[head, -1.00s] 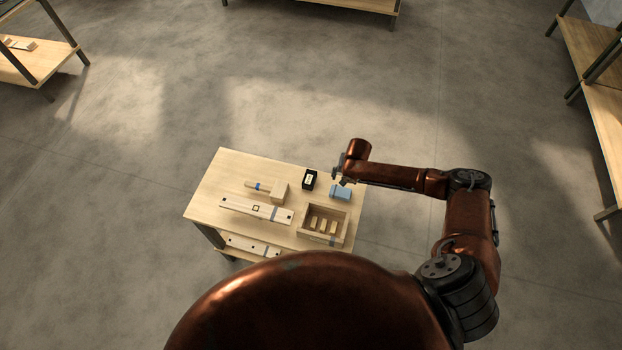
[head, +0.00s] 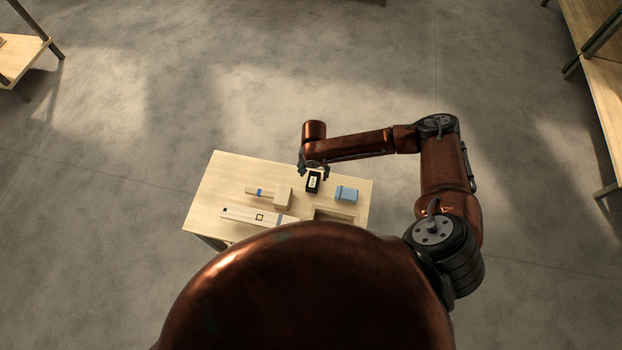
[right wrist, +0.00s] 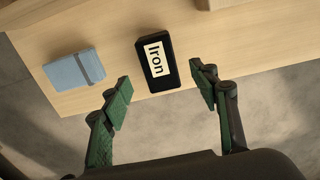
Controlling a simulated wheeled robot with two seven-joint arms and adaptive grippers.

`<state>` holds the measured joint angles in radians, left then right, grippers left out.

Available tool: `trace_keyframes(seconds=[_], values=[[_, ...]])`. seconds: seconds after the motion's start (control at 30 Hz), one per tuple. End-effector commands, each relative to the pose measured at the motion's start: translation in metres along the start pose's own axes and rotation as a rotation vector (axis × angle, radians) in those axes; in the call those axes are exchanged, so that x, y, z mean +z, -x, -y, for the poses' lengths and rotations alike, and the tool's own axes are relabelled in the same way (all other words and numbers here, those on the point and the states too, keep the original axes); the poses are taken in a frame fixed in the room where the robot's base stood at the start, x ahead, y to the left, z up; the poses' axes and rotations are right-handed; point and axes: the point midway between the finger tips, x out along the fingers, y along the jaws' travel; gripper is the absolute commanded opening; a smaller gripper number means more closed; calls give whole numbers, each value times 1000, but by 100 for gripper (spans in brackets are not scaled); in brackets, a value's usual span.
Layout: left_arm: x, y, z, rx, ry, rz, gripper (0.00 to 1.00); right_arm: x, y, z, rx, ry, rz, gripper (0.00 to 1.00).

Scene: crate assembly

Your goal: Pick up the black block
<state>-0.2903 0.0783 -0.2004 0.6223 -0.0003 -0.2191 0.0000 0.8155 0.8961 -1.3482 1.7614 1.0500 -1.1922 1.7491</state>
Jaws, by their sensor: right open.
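The black block (head: 313,186) stands near the far edge of the wooden table, with a white label on it. In the right wrist view the black block (right wrist: 158,63) shows the word "Iron" on its label and lies ahead of and between the fingers. My right gripper (head: 313,170) is at the table's far edge, close to the block. In the right wrist view my right gripper (right wrist: 160,92) is open with green finger pads apart and nothing between their tips. My left gripper is not in view.
A blue block (head: 346,193) sits right of the black block. A wooden mallet-like piece (head: 282,197) lies to its left. A pale slotted bar (head: 255,219) and a wooden crate (head: 350,213), partly hidden by my body, are nearer. The table top (head: 218,185) is bare at left.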

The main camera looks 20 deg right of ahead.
Motion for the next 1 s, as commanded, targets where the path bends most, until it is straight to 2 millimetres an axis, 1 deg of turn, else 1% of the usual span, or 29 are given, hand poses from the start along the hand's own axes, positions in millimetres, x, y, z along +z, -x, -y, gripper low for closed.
trace_keyframes(seconds=[0.03,0.1,0.23,0.33,0.4,0.53,0.63,0.7,0.83,1.0], values=[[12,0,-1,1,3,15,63,0,-5,0,-1,-1,0,55],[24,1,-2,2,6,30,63,1,-12,0,1,-1,-1,55],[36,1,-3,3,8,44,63,4,-32,1,0,-1,-2,55],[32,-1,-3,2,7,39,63,4,-46,2,0,-2,-2,55],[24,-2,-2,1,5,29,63,4,-52,2,0,0,-1,55],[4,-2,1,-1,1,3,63,4,-55,2,-1,1,-2,55],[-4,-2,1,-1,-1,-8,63,4,-55,3,-1,2,-2,55],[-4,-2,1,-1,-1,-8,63,4,-55,3,-1,2,-2,54],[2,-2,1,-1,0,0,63,4,-55,3,-1,2,-2,45],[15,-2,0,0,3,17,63,4,-55,3,-1,2,-2,33]])
